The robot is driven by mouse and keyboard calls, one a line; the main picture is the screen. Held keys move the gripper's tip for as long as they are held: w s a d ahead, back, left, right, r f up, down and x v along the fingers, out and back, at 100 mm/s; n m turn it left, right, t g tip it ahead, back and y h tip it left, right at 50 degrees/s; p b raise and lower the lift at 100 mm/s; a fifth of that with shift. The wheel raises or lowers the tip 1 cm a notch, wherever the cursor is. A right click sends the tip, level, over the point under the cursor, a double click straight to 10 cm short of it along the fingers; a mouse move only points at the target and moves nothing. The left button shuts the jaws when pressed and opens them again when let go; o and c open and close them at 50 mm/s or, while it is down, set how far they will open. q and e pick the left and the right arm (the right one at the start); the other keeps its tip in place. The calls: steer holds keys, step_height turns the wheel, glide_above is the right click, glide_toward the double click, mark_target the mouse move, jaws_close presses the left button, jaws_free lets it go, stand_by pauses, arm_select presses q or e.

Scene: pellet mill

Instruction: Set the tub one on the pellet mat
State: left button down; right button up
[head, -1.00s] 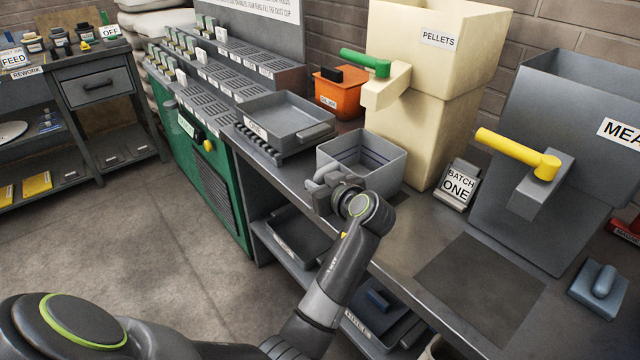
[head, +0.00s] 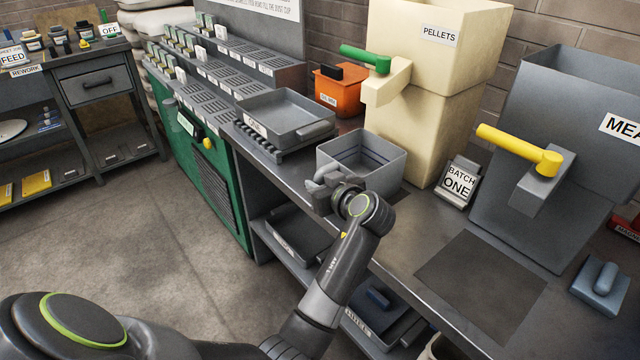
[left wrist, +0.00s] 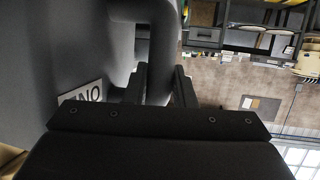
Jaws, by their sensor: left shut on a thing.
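The grey open tub (head: 378,181) is below the green-handled spout of the cream hopper marked PELLETS (head: 440,38). It looks upright and empty. My left gripper (head: 326,186) is shut on its handle at the near left side. In the left wrist view, the jaws (left wrist: 160,88) close around the handle bar, and a white label (left wrist: 84,93) shows on the tub wall, partly cut off. A dark patch at the tub's right, likely the pellet mat (head: 398,197), is mostly hidden by the tub. I cannot tell whether the tub touches it. My right gripper is not in view.
A bare dark mat (head: 480,286) lies before the grey meal hopper (head: 545,150) with its yellow handle. A BATCH ONE sign (head: 459,183) stands between the hoppers. A grey tray (head: 286,116) and an orange bin (head: 338,90) are behind the tub. A blue-grey scoop-like block (head: 600,285) sits at right.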

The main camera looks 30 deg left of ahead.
arm_select(q)
steer(key=shift+f, duration=0.1)
stand_by(0.3)
steer(key=c, duration=1.1)
jaws_free()
steer(key=shift+c, duration=0.2)
steer(key=shift+o, duration=0.7)
steer(key=o, duration=1)
